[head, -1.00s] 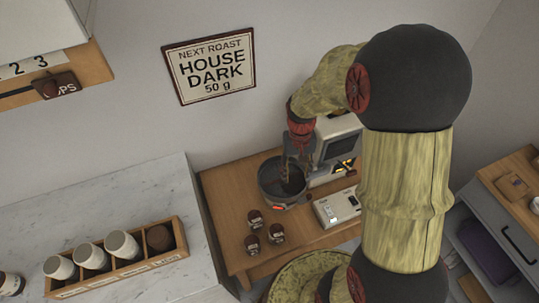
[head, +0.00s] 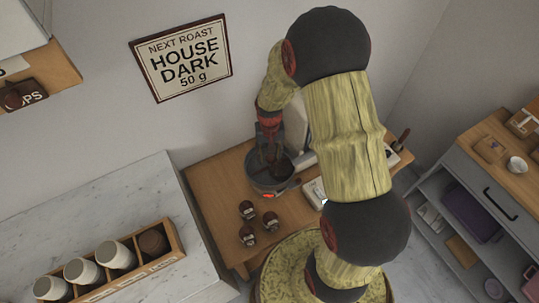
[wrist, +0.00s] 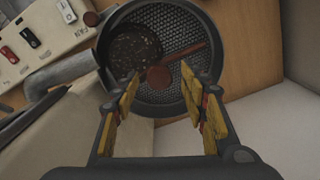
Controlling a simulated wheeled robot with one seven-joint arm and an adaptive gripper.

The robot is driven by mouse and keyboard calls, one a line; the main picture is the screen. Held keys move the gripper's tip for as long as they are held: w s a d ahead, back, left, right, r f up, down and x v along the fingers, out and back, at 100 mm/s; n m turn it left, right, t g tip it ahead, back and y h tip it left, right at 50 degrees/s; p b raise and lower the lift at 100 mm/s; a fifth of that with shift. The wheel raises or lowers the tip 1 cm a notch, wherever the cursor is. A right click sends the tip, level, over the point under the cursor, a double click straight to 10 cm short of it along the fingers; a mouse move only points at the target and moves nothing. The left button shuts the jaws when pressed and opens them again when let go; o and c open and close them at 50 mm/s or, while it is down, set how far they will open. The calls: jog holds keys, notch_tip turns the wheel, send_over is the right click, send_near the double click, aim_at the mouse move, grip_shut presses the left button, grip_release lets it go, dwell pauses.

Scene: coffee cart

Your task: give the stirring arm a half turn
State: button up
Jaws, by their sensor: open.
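In the wrist view the round dark cooling tray (wrist: 176,104) has a perforated mesh floor. The stirring arm (wrist: 185,57) is a thin red-brown bar running from a round hub (wrist: 159,77) near the tray's middle toward the upper-right rim. My gripper (wrist: 160,75) is open over the tray, its two yellow-padded fingers on either side of the hub in the picture. How high the fingertips are above the hub is hard to tell. In the head view my gripper (head: 270,155) reaches down into the tray (head: 260,187), hiding the stirring arm.
Dark beans (wrist: 135,47) lie in the tray's upper left. A switch panel (wrist: 40,35) is beside it. A cup crate (head: 130,270) sits on the left counter.

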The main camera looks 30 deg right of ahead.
jog(key=shift+c, duration=1.2)
grip_shut()
